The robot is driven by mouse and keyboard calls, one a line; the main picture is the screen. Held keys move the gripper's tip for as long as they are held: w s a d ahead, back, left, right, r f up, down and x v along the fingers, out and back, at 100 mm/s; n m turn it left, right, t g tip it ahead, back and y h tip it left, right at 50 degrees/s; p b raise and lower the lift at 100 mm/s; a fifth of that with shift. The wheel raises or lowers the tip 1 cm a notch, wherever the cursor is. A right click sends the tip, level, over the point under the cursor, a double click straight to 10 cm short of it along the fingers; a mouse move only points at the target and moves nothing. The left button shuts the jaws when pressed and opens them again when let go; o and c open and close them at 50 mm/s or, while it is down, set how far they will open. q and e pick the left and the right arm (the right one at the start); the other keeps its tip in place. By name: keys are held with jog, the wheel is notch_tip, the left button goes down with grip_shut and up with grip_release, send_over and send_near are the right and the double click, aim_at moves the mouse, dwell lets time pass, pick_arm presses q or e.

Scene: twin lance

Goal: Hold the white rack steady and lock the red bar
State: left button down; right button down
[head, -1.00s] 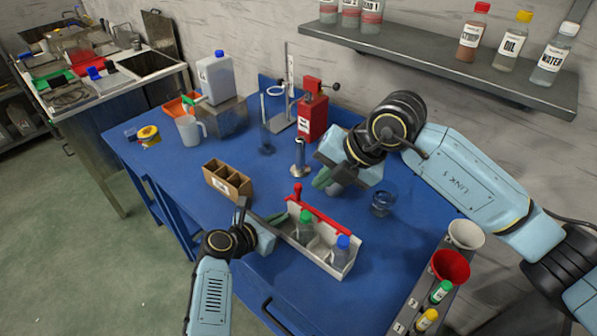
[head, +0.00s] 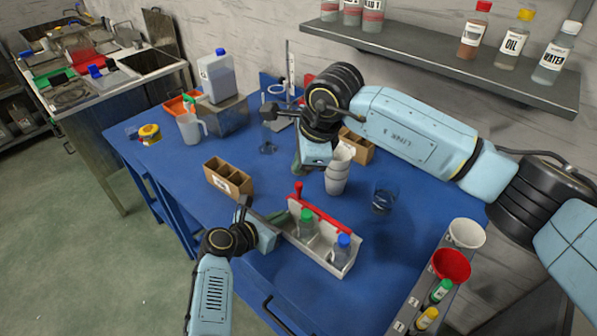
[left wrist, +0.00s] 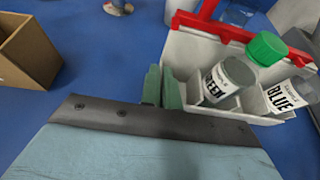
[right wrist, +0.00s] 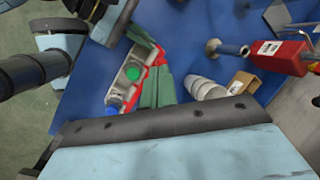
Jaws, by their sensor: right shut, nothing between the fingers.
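The white rack (head: 318,249) stands on the blue table and holds a green-capped bottle (head: 306,224) and a blue-capped bottle (head: 341,249). The red bar (head: 325,219) runs along its far top edge, with an upright red handle at the left end. The bar also shows in the left wrist view (left wrist: 222,33). My left gripper (left wrist: 160,88) is at the rack's left end, its green fingers close together on the end wall. My right gripper (head: 297,163) is shut and empty above the table behind the rack. Its fingers (right wrist: 158,88) overlap part of the rack in the right wrist view.
Stacked pale cups (head: 337,175) stand close right of my right gripper, with a cardboard box (head: 357,147) behind. A clear glass (head: 383,197) is farther right. A cardboard divider box (head: 228,180) stands left of the rack. A holder with funnels (head: 452,264) is at right.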

jog(key=n, duration=0.2)
jog(key=w+n, duration=0.1)
jog(key=n, duration=0.3)
jog(key=shift+w+a+r+h, duration=0.25)
jog(key=shift+a+r+h, duration=0.05)
jog(key=shift+h, duration=0.1)
jog(key=n, duration=0.2)
jog(key=w+n, duration=0.1)
jog(key=shift+a+r+n+t+h, duration=0.1)
jog(key=shift+r+n+t+h, duration=0.15)
jog(key=shift+n+t+h, duration=0.05)
notch_tip(320, 180, down, 8)
jog(key=w+n+t+h, duration=0.1)
jog(key=n, duration=0.7)
jog(key=shift+w, duration=0.25)
